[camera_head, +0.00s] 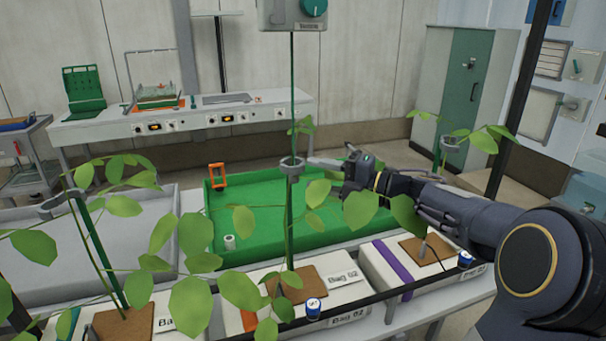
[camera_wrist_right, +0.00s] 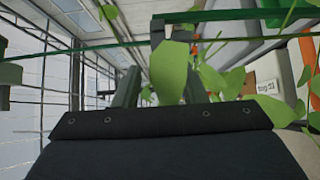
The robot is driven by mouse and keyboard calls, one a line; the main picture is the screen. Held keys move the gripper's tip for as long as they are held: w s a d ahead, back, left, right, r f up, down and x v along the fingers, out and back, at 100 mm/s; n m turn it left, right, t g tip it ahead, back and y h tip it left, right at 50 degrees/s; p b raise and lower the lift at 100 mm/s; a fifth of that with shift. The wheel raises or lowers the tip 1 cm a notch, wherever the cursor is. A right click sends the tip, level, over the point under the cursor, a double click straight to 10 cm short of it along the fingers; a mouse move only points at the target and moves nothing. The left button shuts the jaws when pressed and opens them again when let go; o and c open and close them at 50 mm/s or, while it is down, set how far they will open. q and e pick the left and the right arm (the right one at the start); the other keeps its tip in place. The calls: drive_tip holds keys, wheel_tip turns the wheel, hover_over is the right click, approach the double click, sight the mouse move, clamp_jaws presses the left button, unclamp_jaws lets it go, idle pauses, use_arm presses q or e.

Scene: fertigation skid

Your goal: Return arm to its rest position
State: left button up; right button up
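My right arm comes in from the right in the head view, held out over the growing bags. Its gripper (camera_head: 330,156) is beside the middle plant's green stem (camera_head: 290,215), near a grey ring clip (camera_head: 292,163) around that stem. In the right wrist view the two fingers of the right gripper (camera_wrist_right: 160,88) stand apart, with a leaf (camera_wrist_right: 168,70) showing in front of the gap. I see nothing held between them. My left gripper is not in view.
Leafy plants stand close around the right arm. Bag 02 (camera_head: 345,280) and a green tray (camera_head: 260,190) lie below. A teal-knobbed box (camera_head: 292,14) hangs above the middle stem. A dark post (camera_head: 520,100) stands right. A white bench (camera_head: 190,120) is behind.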

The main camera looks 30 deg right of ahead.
drive_tip(key=shift+v, duration=1.05)
wheel_tip(320, 180, up, 5)
drive_tip(key=d+m+t+h, duration=0.3)
drive_tip(key=m+t+h, duration=0.1)
drive_tip(key=m+h, duration=0.5)
drive_tip(key=s+a+f+m+g+y+p, duration=0.2)
drive_tip(key=s+a+f+m+g+y, duration=0.1)
drive_tip(key=s+a+f+m+g, duration=1)
drive_tip(key=s+a+f+m, duration=0.4)
drive_tip(key=s+a+f, duration=0.3)
drive_tip(key=s+f, duration=0.2)
drive_tip(key=shift+s+a+g+p, duration=0.15)
drive_tip(key=shift+s+g+p, duration=0.15)
drive_tip(key=shift+s+p, duration=0.1)
